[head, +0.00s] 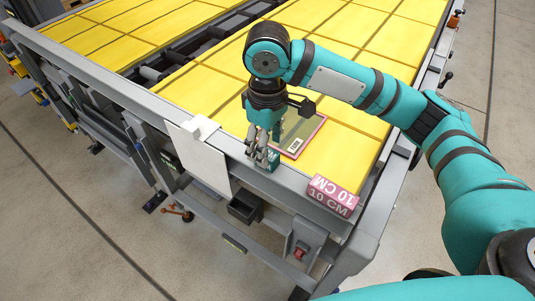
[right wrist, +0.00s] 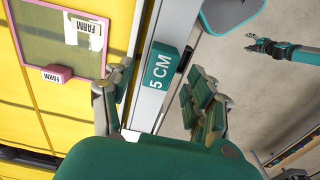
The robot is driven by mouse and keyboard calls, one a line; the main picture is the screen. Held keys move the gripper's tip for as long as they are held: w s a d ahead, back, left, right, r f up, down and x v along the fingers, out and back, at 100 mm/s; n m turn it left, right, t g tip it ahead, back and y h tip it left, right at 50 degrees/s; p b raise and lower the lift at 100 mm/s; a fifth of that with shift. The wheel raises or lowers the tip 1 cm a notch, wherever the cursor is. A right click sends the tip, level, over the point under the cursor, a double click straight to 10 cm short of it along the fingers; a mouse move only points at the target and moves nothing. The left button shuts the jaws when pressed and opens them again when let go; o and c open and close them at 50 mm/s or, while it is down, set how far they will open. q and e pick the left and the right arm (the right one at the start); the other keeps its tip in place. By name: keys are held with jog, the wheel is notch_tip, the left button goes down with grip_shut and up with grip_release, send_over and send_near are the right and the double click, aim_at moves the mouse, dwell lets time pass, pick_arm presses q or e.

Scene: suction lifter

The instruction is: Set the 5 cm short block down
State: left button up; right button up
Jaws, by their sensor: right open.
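The 5 cm short block (right wrist: 160,68), teal with white "5 CM" lettering, rests on the grey rail (right wrist: 150,105) at the table's edge in the right wrist view. In the head view the block (head: 271,160) is partly hidden by my right gripper (head: 262,155), which points down over it. In the right wrist view my right gripper (right wrist: 156,82) is open, with a finger to each side of the block and a clear gap on the right. A small teal arm at upper right in that view seems to be my left one; its gripper (right wrist: 252,43) is too small to judge.
A pink block (head: 333,196) marked "10 CM" sits at the rail's near corner. A pink-framed panel (head: 300,137) with a label lies on the yellow tabletop (head: 345,160) beside the gripper. A white plate (head: 205,158) hangs over the rail to the left.

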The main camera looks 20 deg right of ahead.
notch_tip(320, 180, up, 8)
dwell(1.6)
